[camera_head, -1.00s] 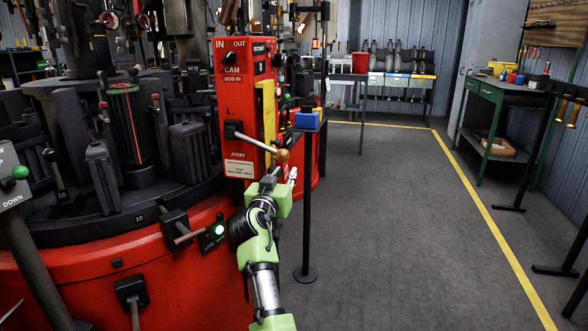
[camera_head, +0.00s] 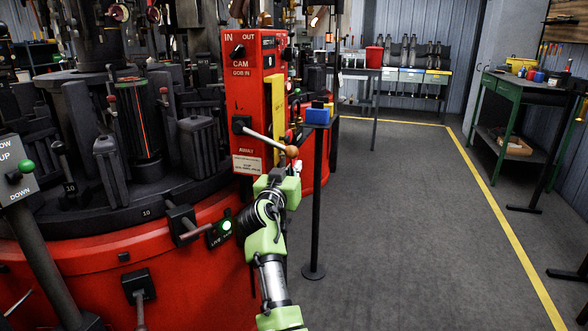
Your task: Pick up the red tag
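I cannot make out a red tag with certainty. My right gripper (camera_head: 291,163) and its green arm reach up in the middle, in front of the red control box (camera_head: 253,70). The fingertips are close to the brown ball knob (camera_head: 291,152) of a lever (camera_head: 264,136) on that box. I cannot tell whether they touch it, and the finger gap is too small to read. My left gripper is not in view.
A round red machine base (camera_head: 90,270) with black moulds fills the left. A thin post (camera_head: 318,210) carries a blue box (camera_head: 317,115) right of my arm. A green workbench (camera_head: 497,90) with small items stands at right. Grey floor (camera_head: 410,210) between is clear.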

